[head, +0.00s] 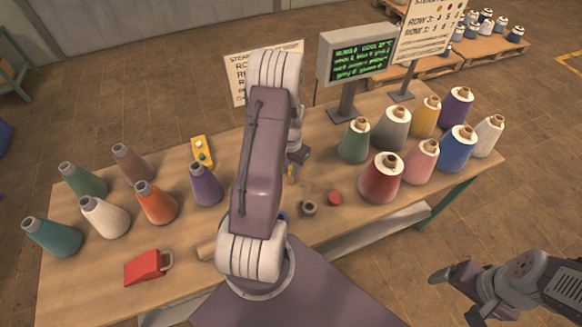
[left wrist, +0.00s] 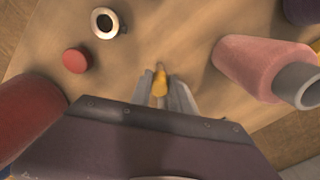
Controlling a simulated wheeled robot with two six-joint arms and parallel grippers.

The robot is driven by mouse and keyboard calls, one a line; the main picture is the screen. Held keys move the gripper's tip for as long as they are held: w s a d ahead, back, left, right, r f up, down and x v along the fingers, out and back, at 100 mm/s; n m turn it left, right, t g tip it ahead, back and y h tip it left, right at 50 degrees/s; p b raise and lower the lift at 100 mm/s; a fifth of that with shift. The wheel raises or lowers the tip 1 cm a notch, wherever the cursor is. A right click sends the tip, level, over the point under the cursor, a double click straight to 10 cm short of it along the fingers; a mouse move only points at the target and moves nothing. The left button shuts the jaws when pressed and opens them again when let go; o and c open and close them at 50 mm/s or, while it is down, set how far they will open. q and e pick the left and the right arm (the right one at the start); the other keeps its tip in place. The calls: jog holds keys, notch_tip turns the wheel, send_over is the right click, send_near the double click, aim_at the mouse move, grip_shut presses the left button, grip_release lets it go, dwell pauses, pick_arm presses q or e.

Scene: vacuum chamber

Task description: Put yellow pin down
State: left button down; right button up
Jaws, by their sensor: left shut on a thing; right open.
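The yellow pin (left wrist: 160,83) is between the fingers of my left gripper (left wrist: 161,92) in the left wrist view, with its narrow tip beyond the fingers. My left gripper is shut on it above the wooden table (left wrist: 180,35). In the head view my left gripper (head: 296,160) is partly hidden behind my own arm, with a small yellow-orange bit of the pin (head: 291,170) beside it. I cannot tell whether the pin touches the table. My right gripper (head: 456,283) is open and empty, off the table at the lower right.
A red disc (head: 334,197) and a metal ring (head: 309,208) lie near the pin. A yellow block with coloured dots (head: 201,151) lies left of my arm. Several thread cones stand at both sides, including red (head: 381,180) and purple (head: 205,187). A screen (head: 357,62) stands behind.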

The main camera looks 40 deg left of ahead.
pick_arm(q)
jog(key=shift+w+f, duration=0.1)
jog(key=shift+f, duration=0.1)
jog(key=c, duration=1.2)
grip_release()
jog(key=shift+c, duration=0.2)
notch_tip(320, 180, up, 12)
jog(key=s+d, duration=0.4)
jog(key=d, duration=0.5)
jog(key=s+d+m+t, duration=0.1)
jog(key=s+d, duration=0.4)
jog(key=d, duration=0.5)
jog(key=shift+d+r+m+b, duration=0.2)
jog(key=shift+r+m+b, duration=0.1)
jog(key=shift+r+b, duration=0.1)
